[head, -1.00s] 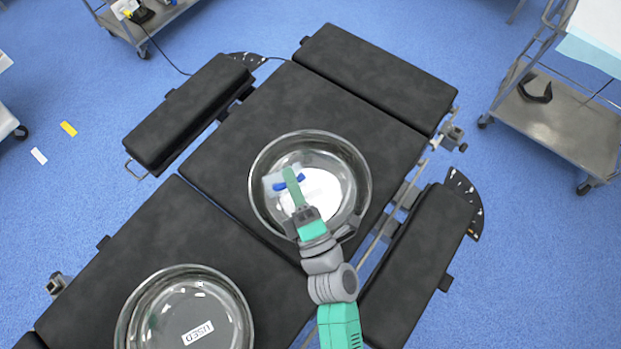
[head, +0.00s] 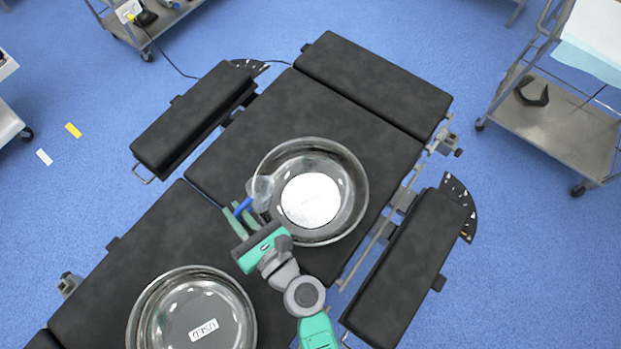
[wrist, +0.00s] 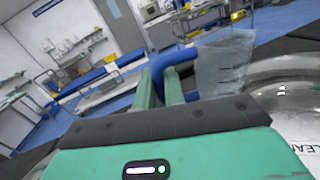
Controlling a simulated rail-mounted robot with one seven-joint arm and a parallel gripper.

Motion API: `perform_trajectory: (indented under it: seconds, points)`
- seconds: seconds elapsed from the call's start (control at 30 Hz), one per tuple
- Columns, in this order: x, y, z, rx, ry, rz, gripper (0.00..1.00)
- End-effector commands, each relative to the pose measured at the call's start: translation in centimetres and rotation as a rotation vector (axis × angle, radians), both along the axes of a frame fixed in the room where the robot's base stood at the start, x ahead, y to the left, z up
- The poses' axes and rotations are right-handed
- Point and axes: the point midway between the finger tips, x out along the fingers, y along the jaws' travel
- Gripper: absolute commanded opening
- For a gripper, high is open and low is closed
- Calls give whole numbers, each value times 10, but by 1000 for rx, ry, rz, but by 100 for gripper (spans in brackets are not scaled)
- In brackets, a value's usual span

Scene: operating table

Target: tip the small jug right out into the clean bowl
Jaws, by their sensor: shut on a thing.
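The small jug (head: 262,189) is clear with a blue handle (head: 243,207). My gripper (head: 236,211) is shut on the handle. In the head view the jug overlaps the left rim of the clean bowl (head: 354,178), with my gripper outside that rim. In the wrist view the clear jug (wrist: 224,65) is right of the fingers, beside the bowl's rim (wrist: 285,88), and looks roughly upright. I cannot tell whether anything is inside it. A bright white round patch (head: 310,200) covers the bowl's floor; part of a "CLEAN" label shows in the wrist view.
A second steel bowl (head: 243,300), labelled "USED", stands nearer on the black operating table (head: 225,245). Padded side boards flank the table. A trolley (head: 560,125) stands apart at the right. The table left of the clean bowl is clear.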

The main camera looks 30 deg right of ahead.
Motion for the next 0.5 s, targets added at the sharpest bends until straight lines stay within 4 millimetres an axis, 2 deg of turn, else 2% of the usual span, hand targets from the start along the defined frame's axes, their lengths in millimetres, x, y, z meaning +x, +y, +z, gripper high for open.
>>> perform_trajectory:
  seconds: [0.2,0.5]
  points:
    - [1,11,-13,-147,9,-2,0]
    - [4,12,-17,-177,8,-6,0]
